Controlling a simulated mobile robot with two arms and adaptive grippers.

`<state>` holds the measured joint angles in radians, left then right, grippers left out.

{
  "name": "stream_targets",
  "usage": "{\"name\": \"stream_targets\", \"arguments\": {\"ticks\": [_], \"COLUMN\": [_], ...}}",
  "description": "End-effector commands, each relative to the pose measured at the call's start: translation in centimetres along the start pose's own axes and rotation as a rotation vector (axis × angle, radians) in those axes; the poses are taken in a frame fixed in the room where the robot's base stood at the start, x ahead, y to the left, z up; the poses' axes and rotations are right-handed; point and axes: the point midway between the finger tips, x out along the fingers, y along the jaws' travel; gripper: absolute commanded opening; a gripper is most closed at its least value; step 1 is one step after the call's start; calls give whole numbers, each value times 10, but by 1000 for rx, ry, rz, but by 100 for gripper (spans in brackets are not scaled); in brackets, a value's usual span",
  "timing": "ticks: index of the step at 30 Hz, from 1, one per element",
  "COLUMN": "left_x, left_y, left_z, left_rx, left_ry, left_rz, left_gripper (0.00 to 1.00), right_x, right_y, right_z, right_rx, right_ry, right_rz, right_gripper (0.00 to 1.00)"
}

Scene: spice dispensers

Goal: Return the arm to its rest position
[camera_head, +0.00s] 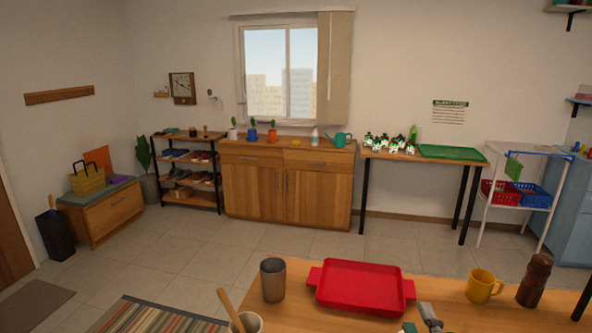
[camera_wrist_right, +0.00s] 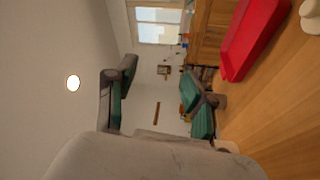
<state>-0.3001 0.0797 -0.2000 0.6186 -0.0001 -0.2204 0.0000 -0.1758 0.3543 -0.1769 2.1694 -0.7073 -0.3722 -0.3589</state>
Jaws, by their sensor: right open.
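My right gripper (camera_head: 424,322) shows at the bottom edge of the head view, over the near wooden table, just in front of the red tray (camera_head: 360,287). Only its tip end shows there; the rest of the arm is cut off by the frame. In the right wrist view the two green-padded fingers of this gripper (camera_wrist_right: 162,92) stand wide apart with nothing between them. The red tray also shows in that view (camera_wrist_right: 247,40), beyond the fingers and apart from them. The tray looks empty. My left gripper is in neither view.
On the near table (camera_head: 330,322) stand a grey cup (camera_head: 273,280), a cup with a wooden handle (camera_head: 245,322), a yellow mug (camera_head: 484,287) and a brown mill (camera_head: 535,280). The floor (camera_head: 290,242) beyond is clear up to the cabinet (camera_head: 287,185) and far table (camera_head: 425,157).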

Motion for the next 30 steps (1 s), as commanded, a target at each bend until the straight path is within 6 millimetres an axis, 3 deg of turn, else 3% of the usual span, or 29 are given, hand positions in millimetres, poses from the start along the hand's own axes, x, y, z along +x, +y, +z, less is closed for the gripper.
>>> {"name": "stream_targets", "arguments": {"ticks": [1,4,9,15,21,23,30], "left_x": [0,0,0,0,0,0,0], "left_y": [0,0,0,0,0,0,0], "left_z": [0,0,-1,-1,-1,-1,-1], "left_rx": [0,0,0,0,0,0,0], "left_ry": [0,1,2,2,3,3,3], "left_rz": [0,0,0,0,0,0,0], "left_gripper": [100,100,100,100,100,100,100], "right_x": [-19,-65,-142,-210,-268,-284,-276], "right_y": [-22,-70,-127,-158,-171,-173,-239], "right_z": [17,43,49,34,14,8,24], "right_rx": [150,422,706,871,971,994,977], "right_ry": [-125,-374,-674,-890,-1055,-1102,-1115], "right_rz": [-91,-284,-548,-761,-938,-989,-1002], "right_gripper": [53,53,53,53,53,53,53]}}
